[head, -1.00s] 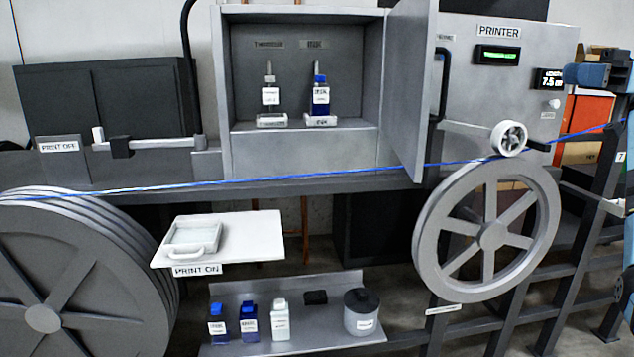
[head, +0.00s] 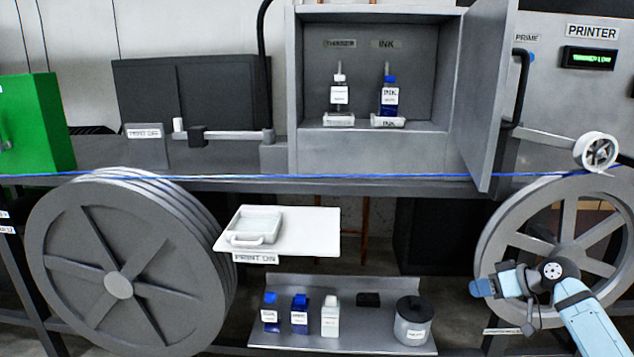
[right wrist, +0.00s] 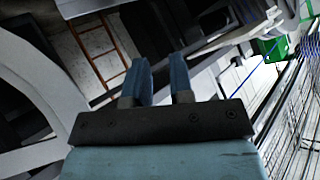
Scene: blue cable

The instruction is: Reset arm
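My right gripper (head: 482,288) shows at the lower right of the head view, in front of the right spoked wheel's lower left part and to the right of the lower shelf. In the right wrist view its two blue fingers (right wrist: 160,82) stand apart with nothing between them, so it is open and empty. My left gripper is in neither view. The blue cable (head: 350,177) runs level across the head view, over the left reel and toward the small white roller; no gripper touches it.
The cabinet (head: 297,95) stands open with a thinner bottle (head: 339,96) and an ink bottle (head: 389,97). A white board (head: 322,228) holds a tray (head: 255,226). Several containers stand on the lower shelf (head: 375,340). Large wheels (head: 118,284) (head: 566,225) flank it. A green box (head: 35,120) is far left.

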